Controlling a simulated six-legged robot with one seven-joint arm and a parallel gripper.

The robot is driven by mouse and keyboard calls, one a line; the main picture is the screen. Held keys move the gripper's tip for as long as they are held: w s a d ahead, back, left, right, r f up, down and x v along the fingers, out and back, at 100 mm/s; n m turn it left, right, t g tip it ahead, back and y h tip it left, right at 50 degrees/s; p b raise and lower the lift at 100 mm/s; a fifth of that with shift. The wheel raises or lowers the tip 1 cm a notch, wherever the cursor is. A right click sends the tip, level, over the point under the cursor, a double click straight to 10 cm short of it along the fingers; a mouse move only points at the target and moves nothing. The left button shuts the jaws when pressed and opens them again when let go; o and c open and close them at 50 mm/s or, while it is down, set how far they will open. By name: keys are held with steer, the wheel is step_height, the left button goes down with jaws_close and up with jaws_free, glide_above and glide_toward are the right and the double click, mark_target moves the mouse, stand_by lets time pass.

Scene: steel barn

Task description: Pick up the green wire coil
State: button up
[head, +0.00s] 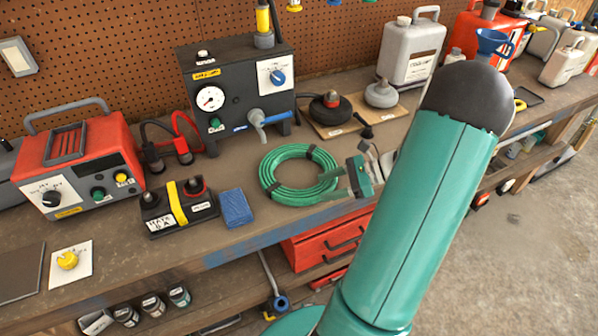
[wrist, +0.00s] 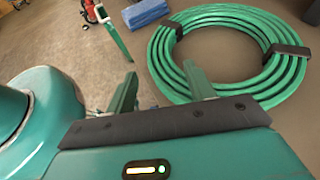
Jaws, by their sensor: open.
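The green wire coil (head: 283,176) lies flat on the workbench in the head view, in front of the black gauge box. Black bands hold its loops together. It also shows in the wrist view (wrist: 162,66) at the upper right, just beyond my fingers. My gripper (head: 341,183) is open, at the right edge of the coil in the head view. One finger reaches toward the coil's near right side. In the wrist view my gripper (wrist: 160,90) has its two fingers apart with nothing between them; one finger is close to the coil's rim. I cannot tell whether it touches.
A blue sponge-like block (head: 236,208) lies left of the coil. The black gauge box (head: 238,95) stands behind it, and a black battery (head: 178,208) sits farther left. The workbench's front edge (head: 225,255) runs close by, above a red drawer box (head: 325,242).

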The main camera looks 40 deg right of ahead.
mark_target(303, 193)
steer(key=x, duration=0.7)
jaws_close()
